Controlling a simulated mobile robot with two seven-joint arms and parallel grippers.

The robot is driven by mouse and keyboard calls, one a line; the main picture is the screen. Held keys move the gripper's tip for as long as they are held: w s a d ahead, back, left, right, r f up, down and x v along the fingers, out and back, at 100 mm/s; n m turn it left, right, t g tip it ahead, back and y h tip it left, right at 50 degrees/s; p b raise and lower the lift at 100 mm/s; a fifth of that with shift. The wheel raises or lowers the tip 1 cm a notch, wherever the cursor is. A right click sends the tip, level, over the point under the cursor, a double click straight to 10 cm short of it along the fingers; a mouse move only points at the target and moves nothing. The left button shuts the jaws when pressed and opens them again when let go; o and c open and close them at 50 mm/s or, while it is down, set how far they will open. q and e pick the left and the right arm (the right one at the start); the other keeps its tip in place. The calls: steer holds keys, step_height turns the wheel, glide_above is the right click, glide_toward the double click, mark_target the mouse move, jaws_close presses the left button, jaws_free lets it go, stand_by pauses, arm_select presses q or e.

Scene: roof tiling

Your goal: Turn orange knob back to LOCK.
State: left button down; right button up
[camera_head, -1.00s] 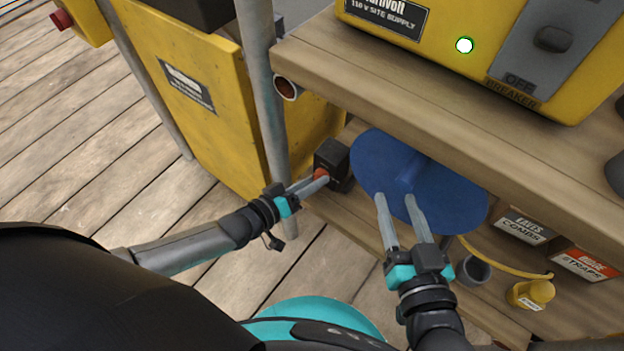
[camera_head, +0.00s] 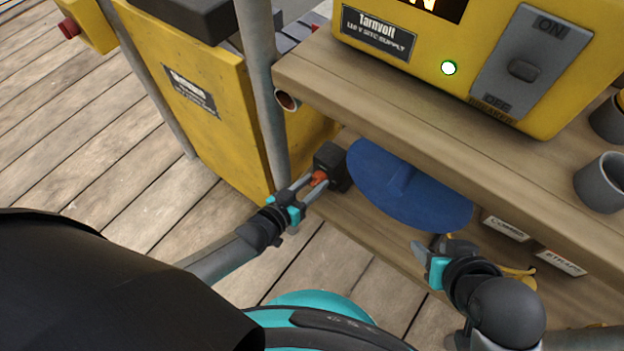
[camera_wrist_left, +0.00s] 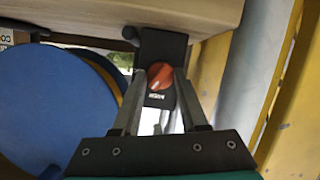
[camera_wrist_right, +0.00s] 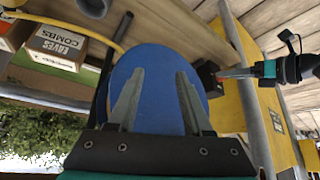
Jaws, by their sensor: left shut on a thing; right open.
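The orange knob (camera_head: 319,178) sits on the front of a small black box (camera_head: 331,160) at the left end of the lower shelf. My left gripper (camera_head: 314,186) is shut on the knob, one finger on each side. In the left wrist view the knob (camera_wrist_left: 160,74) shows between the fingertips, above a small pale label too small to read. My right gripper (camera_head: 418,250) is open and empty, in front of the lower shelf and below the blue disc. The right wrist view shows its spread fingers (camera_wrist_right: 158,80) in front of the disc.
The blue disc (camera_head: 408,190) stands right of the black box, under the upper shelf (camera_head: 400,95). A grey post (camera_head: 262,100) and yellow cabinet (camera_head: 215,115) stand close left. Labelled boxes (camera_wrist_right: 57,45) are farther along.

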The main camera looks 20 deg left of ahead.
arm_select(q)
steer(key=shift+d+m+y+p, duration=0.1)
steer(key=shift+m+y+p, duration=0.2)
steer(key=shift+m, duration=0.2)
steer(key=shift+s+m, duration=0.1)
steer(key=shift+m, duration=0.2)
steer(key=shift+m+t+y, duration=0.3)
steer(key=shift+y, duration=0.1)
steer(key=shift+d+f+m+y, duration=0.15)
steer(key=shift+m+y, duration=0.15)
steer(key=shift+m, duration=0.4)
steer(key=shift+m+t+y, duration=0.5)
steer(key=shift+m, duration=0.4)
steer(key=shift+d+f+m+t+b, duration=0.1)
steer(key=shift+m+t+b, duration=0.3)
steer(key=shift+m, duration=0.5)
steer(key=shift+m+y+b, duration=0.4)
steer(key=shift+m+b, duration=0.1)
steer(key=shift+m, duration=0.3)
arm_select(e)
steer(key=shift+w+a+f+t+y, duration=0.25)
steer(key=shift+w+a+t+y, duration=0.25)
steer(key=shift+w+a+t, duration=0.5)
steer(key=shift+s, duration=0.1)
